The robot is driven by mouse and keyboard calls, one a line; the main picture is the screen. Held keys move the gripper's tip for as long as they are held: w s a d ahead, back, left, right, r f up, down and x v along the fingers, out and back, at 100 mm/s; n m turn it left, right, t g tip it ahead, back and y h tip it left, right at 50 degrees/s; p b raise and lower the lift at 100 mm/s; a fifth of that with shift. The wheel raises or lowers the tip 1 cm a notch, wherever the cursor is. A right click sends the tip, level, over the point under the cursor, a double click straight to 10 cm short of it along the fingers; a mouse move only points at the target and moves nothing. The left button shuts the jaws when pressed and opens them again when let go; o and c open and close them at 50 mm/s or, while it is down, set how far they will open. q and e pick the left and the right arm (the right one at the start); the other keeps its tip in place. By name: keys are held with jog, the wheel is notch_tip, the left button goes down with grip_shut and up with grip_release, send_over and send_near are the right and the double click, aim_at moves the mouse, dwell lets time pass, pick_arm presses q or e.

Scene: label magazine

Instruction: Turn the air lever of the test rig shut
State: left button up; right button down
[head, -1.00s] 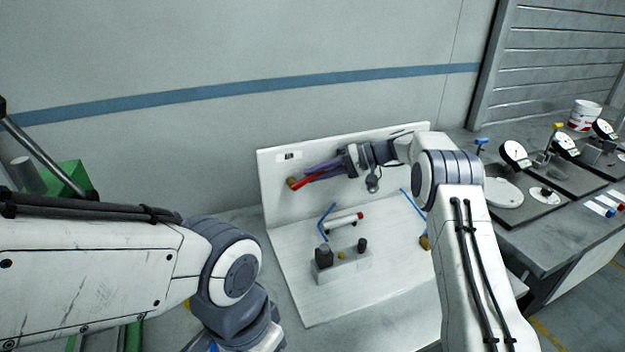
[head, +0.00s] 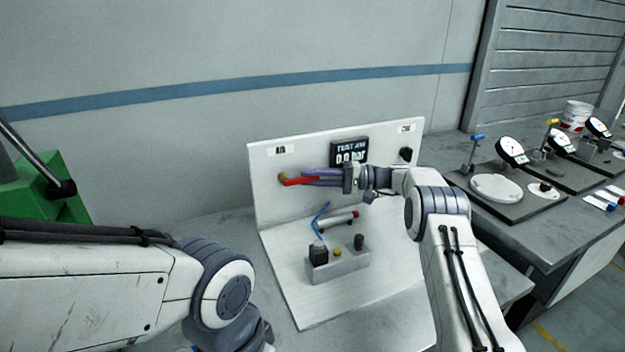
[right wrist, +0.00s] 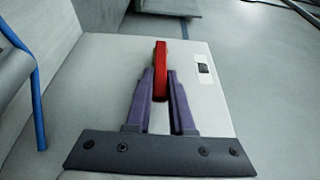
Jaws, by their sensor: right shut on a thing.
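The test rig (head: 262,205) is a white upright panel with a white base on the bench. On its left side the red air lever (head: 291,182) sticks out from a brass valve (head: 283,176) and lies nearly level, pointing right. My right gripper (head: 304,177) is shut on it, coming from the right. A dark display (head: 350,151) on the panel reads TEST AIR and 0.0 bar. My left gripper is out of view.
On the rig base stands a grey block (head: 338,268) with dark parts and a blue hose (head: 319,218); a red-tipped cylinder (head: 338,220) is behind it. Dial gauges (head: 512,151) stand on the right bench. A green object (head: 35,190) is at left.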

jog(key=shift+f, duration=0.15)
jog(key=c, duration=0.8)
grip_release()
jog(key=d+b, duration=0.2)
jog(key=d, duration=0.8)
jog(key=shift+s+d, duration=0.25)
jog(key=shift+s, duration=0.2)
